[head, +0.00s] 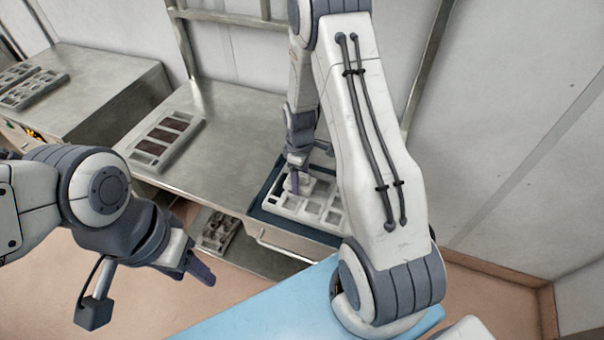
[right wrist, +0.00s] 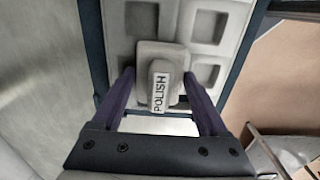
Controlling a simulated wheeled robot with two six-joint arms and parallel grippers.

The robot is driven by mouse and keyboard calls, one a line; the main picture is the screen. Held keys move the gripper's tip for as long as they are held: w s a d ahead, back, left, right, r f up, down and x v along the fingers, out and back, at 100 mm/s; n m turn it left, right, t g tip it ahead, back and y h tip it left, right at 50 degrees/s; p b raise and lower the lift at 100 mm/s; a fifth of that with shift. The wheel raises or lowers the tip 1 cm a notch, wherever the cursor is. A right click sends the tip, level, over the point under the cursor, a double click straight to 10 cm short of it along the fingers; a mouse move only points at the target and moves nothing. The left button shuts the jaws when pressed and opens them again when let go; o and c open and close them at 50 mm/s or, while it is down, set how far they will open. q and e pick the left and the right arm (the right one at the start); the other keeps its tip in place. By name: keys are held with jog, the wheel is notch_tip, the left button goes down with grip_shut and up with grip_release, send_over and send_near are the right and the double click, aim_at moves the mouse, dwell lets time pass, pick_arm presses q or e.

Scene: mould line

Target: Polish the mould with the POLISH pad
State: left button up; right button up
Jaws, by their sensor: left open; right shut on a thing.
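The grey mould (head: 290,208) with several square cavities lies in a dark blue tray (head: 300,229) on the metal bench. The pad (right wrist: 160,85) has a white label reading POLISH and a pale, wider base. My right gripper (head: 298,180) is shut on the pad's block, with its purple fingers on either side in the right wrist view (right wrist: 158,82). The pad is over the mould; whether it touches the surface I cannot tell. My left gripper (head: 198,268) is open and empty, in front of the bench and away from the mould.
Another mould (head: 166,138) with dark-filled cavities lies on the bench to the left. More moulds (head: 35,88) lie on a side bench (head: 95,78). A lower shelf under the bench holds a grey moulded piece (head: 218,230). The bench top (head: 225,125) between the two moulds is clear.

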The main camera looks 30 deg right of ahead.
aim_at(324, 212)
jog(key=shift+s+a+f, duration=0.2)
jog(key=shift+s+a, duration=1.75)
jog(key=shift+a, duration=0.2)
jog(key=shift+s+d+r, duration=0.2)
jog(key=shift+s+d, duration=1.75)
jog(key=shift+s, duration=0.25)
jog(key=shift+s+d+f+b, duration=0.1)
jog(key=shift+s+d+b, duration=0.05)
jog(key=shift+s+d, duration=0.9)
jog(key=shift+s+d+f+b, duration=0.1)
jog(key=shift+s+d+b, duration=0.05)
jog(key=shift+s+d, duration=0.9)
jog(key=shift+w+a+r+p, duration=0.15)
jog(key=shift+w+a+p, duration=0.3)
jog(key=shift+w+a, duration=2.65)
jog(key=shift+w, duration=0.2)
jog(key=shift+w+a+p, duration=0.3)
jog(key=shift+w+a, duration=0.65)
jog(key=shift+w, duration=0.2)
jog(key=shift+s+d, duration=1.5)
jog(key=shift+s, duration=0.3)
jog(key=shift+s+d, duration=1.45)
jog(key=shift+s, duration=0.3)
